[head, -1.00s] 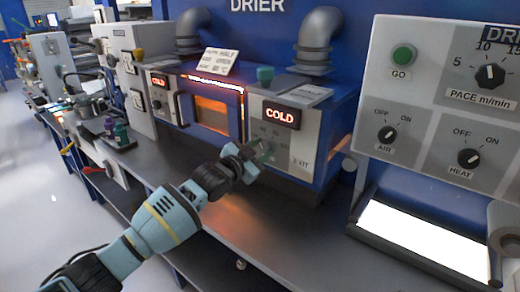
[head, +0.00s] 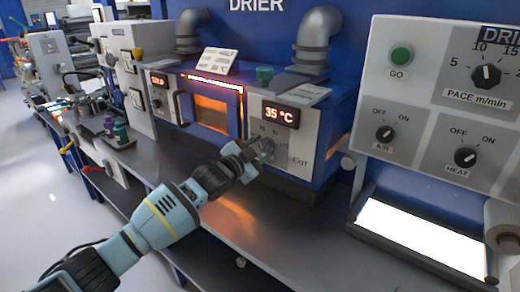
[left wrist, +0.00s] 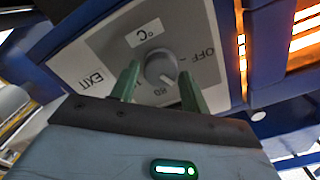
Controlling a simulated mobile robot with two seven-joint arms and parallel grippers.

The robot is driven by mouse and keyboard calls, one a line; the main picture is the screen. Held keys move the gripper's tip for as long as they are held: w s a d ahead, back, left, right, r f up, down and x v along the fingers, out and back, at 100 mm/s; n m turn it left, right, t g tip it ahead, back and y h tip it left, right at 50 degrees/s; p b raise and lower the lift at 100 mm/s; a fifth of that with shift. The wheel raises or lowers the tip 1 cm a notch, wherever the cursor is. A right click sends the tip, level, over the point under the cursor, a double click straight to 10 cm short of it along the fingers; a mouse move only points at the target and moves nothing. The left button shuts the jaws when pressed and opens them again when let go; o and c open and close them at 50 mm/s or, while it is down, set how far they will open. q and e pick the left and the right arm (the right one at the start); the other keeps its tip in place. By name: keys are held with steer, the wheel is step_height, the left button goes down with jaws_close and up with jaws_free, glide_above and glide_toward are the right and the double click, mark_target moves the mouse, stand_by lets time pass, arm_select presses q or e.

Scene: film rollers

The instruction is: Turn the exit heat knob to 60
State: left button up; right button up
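The exit heat knob (left wrist: 160,67) is a round grey knob on a light panel marked OFF, °C and EXIT. In the head view the left gripper (head: 262,152) is at the panel and mostly hides the knob. The exit display (head: 281,114) reads 35 °C. My right gripper is not in view.
The oven window (head: 211,112) glows orange left of the exit panel. A second display (head: 158,80) is further left. The drier control panel (head: 440,100) with several knobs is at the right, above a bright white plate (head: 420,245). The grey bench (head: 270,225) below is clear.

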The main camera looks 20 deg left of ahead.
arm_select(q)
steer(key=shift+o, duration=1.1)
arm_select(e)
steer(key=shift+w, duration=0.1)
arm_select(q)
steer(key=shift+s, duration=0.1)
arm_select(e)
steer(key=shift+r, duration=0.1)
arm_select(q)
steer(key=shift+s+a, duration=0.15)
steer(key=shift+s, duration=0.1)
steer(key=v, duration=0.7)
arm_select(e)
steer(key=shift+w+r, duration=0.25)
